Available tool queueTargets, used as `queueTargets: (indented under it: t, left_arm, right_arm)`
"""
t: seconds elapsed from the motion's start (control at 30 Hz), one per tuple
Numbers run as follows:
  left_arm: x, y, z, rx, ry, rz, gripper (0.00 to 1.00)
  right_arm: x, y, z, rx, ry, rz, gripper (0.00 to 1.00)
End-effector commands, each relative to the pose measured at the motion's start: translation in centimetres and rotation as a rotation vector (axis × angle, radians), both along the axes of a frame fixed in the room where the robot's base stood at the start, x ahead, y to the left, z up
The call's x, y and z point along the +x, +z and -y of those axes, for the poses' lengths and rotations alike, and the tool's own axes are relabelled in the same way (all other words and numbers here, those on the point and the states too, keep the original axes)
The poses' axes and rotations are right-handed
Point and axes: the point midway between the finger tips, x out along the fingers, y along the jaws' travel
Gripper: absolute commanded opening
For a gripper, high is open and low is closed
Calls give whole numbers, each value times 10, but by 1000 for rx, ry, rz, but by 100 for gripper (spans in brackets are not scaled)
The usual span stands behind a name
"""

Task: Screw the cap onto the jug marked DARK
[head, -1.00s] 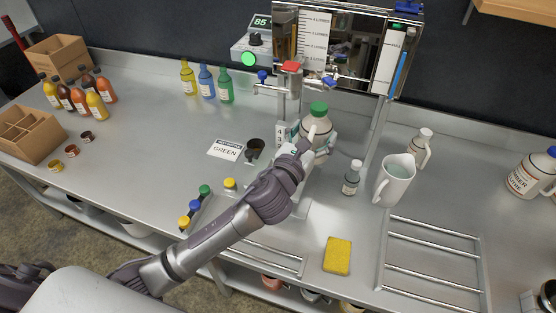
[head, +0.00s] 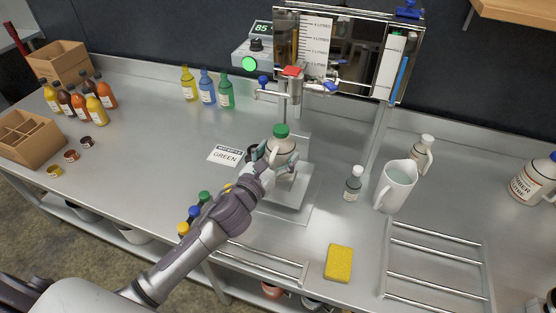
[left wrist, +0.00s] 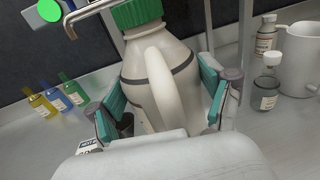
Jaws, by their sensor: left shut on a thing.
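A cream-coloured jug with a dark band and a green cap (head: 281,131) on its mouth is in my left gripper (head: 279,161). In the left wrist view the teal finger pads press on both sides of the jug body (left wrist: 172,85), with the jug handle facing the camera. The green cap (left wrist: 137,13) sits on top; I cannot tell how tight it is. My right gripper is not in view.
A yellow sponge (head: 338,262) and a wire rack (head: 432,265) lie in front. A labelled jug (head: 531,180) stands far right.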

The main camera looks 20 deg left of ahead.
Motion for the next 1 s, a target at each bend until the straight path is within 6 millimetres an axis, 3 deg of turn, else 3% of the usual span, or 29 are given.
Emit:
queueTargets:
  t: [0.1, 0.2, 0.73, 0.77, 0.87, 1.0]
  left_arm:
    - [0, -17, 0, -4, 1, 1, 0]
    - [0, -22, 0, -4, 0, 3, 0]
    - [0, -30, 0, -1, -1, 4, 0]
    - [0, -32, 0, 0, 0, -1, 81]
    - [0, -31, 0, -1, 1, -1, 98]
    - [0, -31, 0, -1, 1, -1, 100]
  right_arm:
    - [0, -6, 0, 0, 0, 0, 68]
    - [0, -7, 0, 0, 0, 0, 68]
    - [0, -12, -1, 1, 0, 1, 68]
    - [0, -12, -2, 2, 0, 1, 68]
    - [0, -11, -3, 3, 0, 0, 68]
    - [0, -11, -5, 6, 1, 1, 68]
